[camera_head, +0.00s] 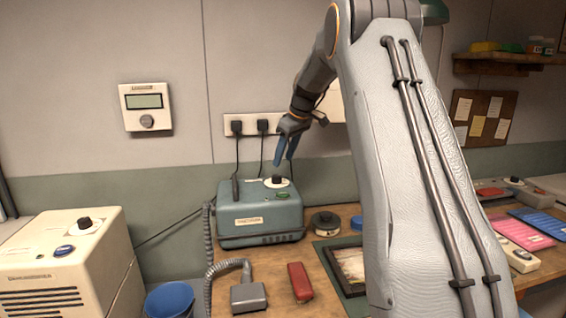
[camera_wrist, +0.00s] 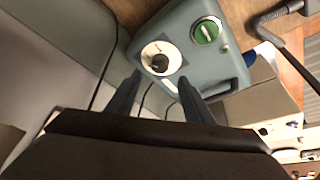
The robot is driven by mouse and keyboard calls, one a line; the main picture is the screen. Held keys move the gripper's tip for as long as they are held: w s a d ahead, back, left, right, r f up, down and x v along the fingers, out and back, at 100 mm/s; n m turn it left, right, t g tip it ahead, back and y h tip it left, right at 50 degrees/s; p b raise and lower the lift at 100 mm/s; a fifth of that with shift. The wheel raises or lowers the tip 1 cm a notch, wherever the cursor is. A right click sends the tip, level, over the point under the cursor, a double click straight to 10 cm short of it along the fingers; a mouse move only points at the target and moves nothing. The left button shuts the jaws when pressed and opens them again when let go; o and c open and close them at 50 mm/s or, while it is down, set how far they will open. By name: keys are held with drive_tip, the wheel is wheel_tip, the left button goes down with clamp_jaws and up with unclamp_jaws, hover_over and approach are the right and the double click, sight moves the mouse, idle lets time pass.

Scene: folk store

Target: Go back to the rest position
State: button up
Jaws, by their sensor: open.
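My gripper (camera_head: 286,148) is above the teal-grey box-shaped device (camera_head: 262,220) on the wooden table. It is open and empty, with its fingers pointing down toward a black knob (camera_head: 276,181) on a white dial on the device's top. In the wrist view the two fingers of my gripper (camera_wrist: 158,92) stand apart, with the black knob (camera_wrist: 160,63) beyond them. A green round part (camera_wrist: 206,31) shows on the same device (camera_wrist: 225,65). I see a gap between the fingers and the knob in the head view.
A cream machine (camera_head: 68,262) and a blue bin (camera_head: 170,300) stand at the left. A grey corded handset (camera_head: 248,297), a red object (camera_head: 300,282) and a round tin (camera_head: 325,222) lie on the table. Plugs (camera_head: 262,127) and a wall panel (camera_head: 146,107) are behind. A shelf (camera_head: 505,62) is at right.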

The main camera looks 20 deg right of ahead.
idle(0.4)
drive_tip(key=s+a+f+m+g, duration=0.1)
drive_tip(key=s+a+f, duration=0.4)
drive_tip(key=s, duration=0.9)
drive_tip(key=s+a+f+m+g+h, duration=0.1)
drive_tip(key=s+a+f+m, duration=0.2)
drive_tip(key=s, duration=1.1)
drive_tip(key=s+a+f+m+g, duration=0.1)
drive_tip(key=s+a+f+m, duration=0.1)
drive_tip(key=s+a+f, duration=0.7)
drive_tip(key=s, duration=0.5)
drive_tip(key=shift+a+g+h, duration=0.25)
drive_tip(key=shift+g+h, duration=0.15)
drive_tip(key=shift+s, duration=0.1)
drive_tip(key=shift+d, duration=0.1)
